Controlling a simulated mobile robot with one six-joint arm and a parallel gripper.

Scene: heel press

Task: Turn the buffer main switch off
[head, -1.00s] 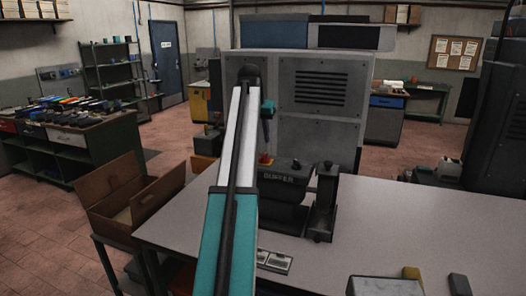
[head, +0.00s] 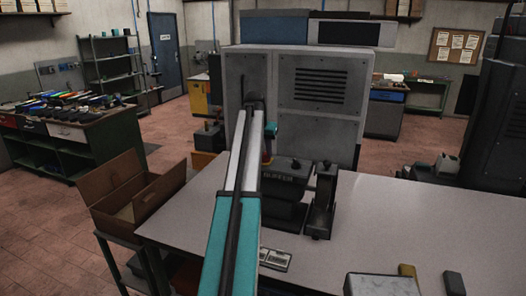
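The buffer (head: 286,180) is a dark machine on the grey worktop, with its name on a front label. A small red-orange part, perhaps its switch, shows at the buffer's left top beside my arm. It is mostly covered now, and its setting cannot be read. My arm reaches forward across the left of the worktop. My gripper (head: 267,154) is at the far end of the arm, at or just above the red part. The view is too small and blocked to show contact or the fingers' opening.
A dark upright stand (head: 322,203) is just right of the buffer. A small two-part plate (head: 275,259) lies on the worktop (head: 420,225) in front. An open cardboard box (head: 128,205) is at the left. A grey metal cabinet (head: 320,130) stands behind. The worktop's right middle is clear.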

